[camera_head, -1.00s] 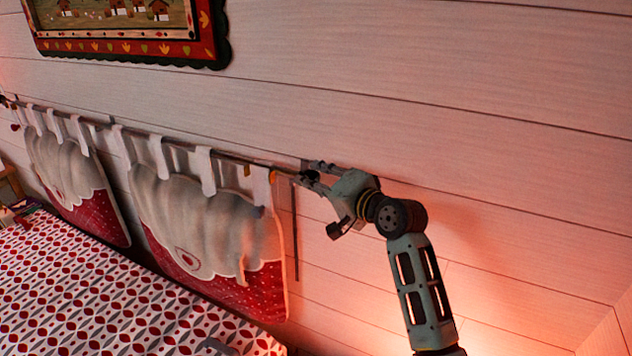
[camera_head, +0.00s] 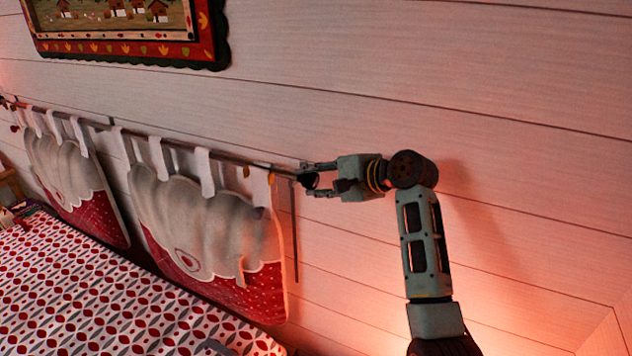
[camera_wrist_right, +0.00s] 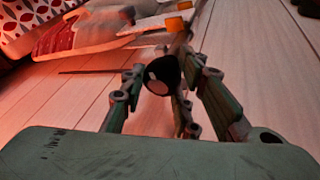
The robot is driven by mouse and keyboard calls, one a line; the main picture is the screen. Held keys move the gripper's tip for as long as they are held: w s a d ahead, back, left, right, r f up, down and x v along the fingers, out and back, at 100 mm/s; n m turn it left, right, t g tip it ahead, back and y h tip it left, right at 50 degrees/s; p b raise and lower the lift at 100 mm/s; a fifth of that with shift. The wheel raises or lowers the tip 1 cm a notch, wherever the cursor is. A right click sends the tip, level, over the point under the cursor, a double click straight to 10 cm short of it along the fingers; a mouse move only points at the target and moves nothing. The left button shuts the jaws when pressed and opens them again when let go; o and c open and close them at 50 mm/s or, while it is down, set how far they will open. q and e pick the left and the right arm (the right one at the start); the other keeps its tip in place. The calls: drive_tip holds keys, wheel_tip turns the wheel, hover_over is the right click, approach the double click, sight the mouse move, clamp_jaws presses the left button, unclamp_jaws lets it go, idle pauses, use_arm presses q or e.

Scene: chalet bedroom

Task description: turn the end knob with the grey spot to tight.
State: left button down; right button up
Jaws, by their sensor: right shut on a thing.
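The end knob (camera_wrist_right: 162,76) is a dark round knob with a grey spot on its face, at the right end of the curtain rod (camera_head: 232,159). In the head view the knob (camera_head: 309,181) sits between the fingertips of my right gripper (camera_head: 308,180). My right gripper is shut on the knob, and its fingers also show on both sides of it in the right wrist view (camera_wrist_right: 160,90). The fingers hide part of the knob. My left gripper is not clearly in view.
White and red curtain cushions (camera_head: 205,225) hang from the rod by white tabs. A bed with a red and grey patterned cover (camera_head: 90,290) lies below. A framed picture (camera_head: 130,45) hangs above. The plank wall right of my right arm is bare.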

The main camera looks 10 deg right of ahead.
drive_tip(key=shift+s+f, duration=0.1)
drive_tip(key=shift+f, duration=0.4)
drive_tip(key=shift+a, duration=0.1)
drive_tip(key=o, duration=0.9)
drive_tip(key=shift+c, duration=0.2)
drive_tip(key=shift+o, duration=0.9)
drive_tip(key=shift+s+r, duration=0.1)
drive_tip(key=shift+r, duration=0.1)
drive_tip(key=v, duration=1.2)
drive_tip(key=shift+w, duration=0.2)
